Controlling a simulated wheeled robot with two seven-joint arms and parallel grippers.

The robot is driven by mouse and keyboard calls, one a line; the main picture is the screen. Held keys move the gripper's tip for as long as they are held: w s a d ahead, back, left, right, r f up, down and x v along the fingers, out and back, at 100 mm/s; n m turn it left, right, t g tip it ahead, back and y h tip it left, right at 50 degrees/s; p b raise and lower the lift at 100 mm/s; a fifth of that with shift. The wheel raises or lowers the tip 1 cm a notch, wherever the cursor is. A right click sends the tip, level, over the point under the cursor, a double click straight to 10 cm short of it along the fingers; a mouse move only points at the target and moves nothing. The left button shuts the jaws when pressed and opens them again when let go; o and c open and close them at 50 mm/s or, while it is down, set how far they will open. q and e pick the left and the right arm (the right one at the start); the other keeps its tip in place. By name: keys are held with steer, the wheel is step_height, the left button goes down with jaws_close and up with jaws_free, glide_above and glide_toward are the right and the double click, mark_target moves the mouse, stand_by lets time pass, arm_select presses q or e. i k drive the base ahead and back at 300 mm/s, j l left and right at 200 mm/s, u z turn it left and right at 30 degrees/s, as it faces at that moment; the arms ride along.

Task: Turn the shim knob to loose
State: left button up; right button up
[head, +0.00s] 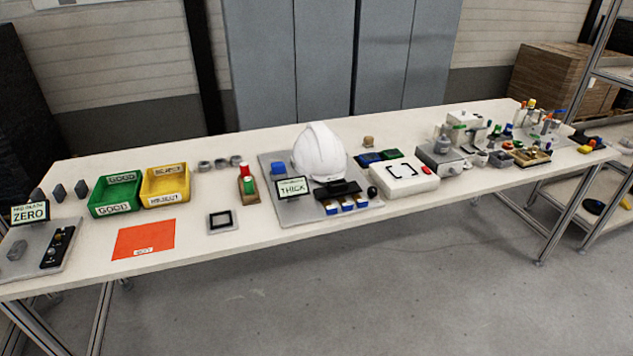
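A white helmet shell (319,153) sits on a grey plate (276,210) in the middle of the table. A small sign reading THICK (293,187) stands at the front left of that plate. A small black round knob (373,192) is at the plate's right edge; I cannot tell for certain that it is the shim knob, and its setting is too small to read. A black block (338,189) and several blue and white pieces (347,205) are in front of the helmet. Neither of my grippers is in view.
On the long white table (200,253), a green GOOD bin (115,193), a yellow REJECT bin (166,186) and an orange mat (144,239) are left. A white box with a red button (404,180) is right of the plate. Cluttered small parts fill the right end.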

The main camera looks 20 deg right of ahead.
mark_target(372, 191)
steer(key=i+l, duration=0.35)
steer(key=i+l+z, duration=0.1)
steer(key=i+l, duration=0.2)
steer(key=i, duration=0.2)
